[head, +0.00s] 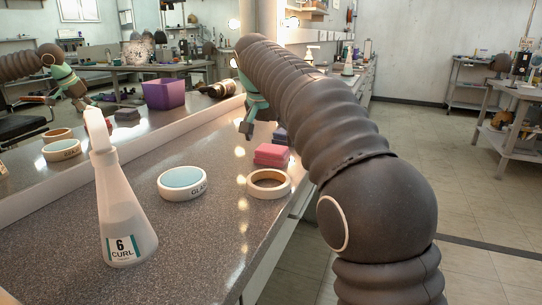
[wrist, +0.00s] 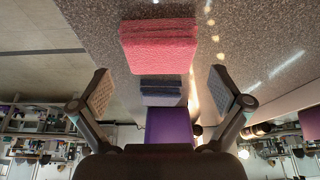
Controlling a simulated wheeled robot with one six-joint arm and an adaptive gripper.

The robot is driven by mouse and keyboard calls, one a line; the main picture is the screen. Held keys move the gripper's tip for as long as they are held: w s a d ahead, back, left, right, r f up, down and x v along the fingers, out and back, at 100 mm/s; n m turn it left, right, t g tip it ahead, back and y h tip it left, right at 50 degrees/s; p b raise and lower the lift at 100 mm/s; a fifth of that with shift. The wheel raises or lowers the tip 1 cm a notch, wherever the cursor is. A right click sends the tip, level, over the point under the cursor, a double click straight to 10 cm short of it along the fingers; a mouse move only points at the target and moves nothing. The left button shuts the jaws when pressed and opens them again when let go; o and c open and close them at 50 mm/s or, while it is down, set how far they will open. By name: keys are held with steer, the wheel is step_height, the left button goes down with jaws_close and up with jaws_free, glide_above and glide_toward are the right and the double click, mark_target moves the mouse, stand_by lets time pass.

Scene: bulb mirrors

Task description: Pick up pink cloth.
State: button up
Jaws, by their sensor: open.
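The pink cloth (head: 271,155) is a folded, block-like stack on the grey speckled counter, just behind a white ring-shaped dish. It also shows in the wrist view (wrist: 158,45), at the upper middle. My gripper (head: 250,118) is above the counter beyond the cloth in the head view, partly hidden by my arm. In the wrist view, its two fingers (wrist: 161,91) are spread wide with nothing between them touching either pad. The pink cloth lies apart from the fingers.
A dark folded cloth (head: 280,135) lies beside the pink one, and a purple bin (wrist: 168,125) stands past it. On the counter are a white dish with brown inside (head: 268,184), a teal-filled dish (head: 185,183) and a CURL bottle (head: 123,210). A mirror (head: 30,200) runs along the left.

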mark_target(272, 148)
steer(key=x, duration=0.4)
steer(key=shift+w+f, duration=0.1)
steer(key=c, duration=0.8)
steer(key=shift+c, duration=0.2)
steer(key=shift+r, duration=0.55)
steer(key=r, duration=0.2)
steer(key=d+r, duration=0.1)
steer(key=shift+d+r+p, duration=0.1)
steer(key=shift+r+p, duration=0.3)
steer(key=d+r, duration=0.6)
steer(key=d, duration=0.4)
steer(key=shift+w+d, duration=0.3)
steer(key=shift+w, duration=0.05)
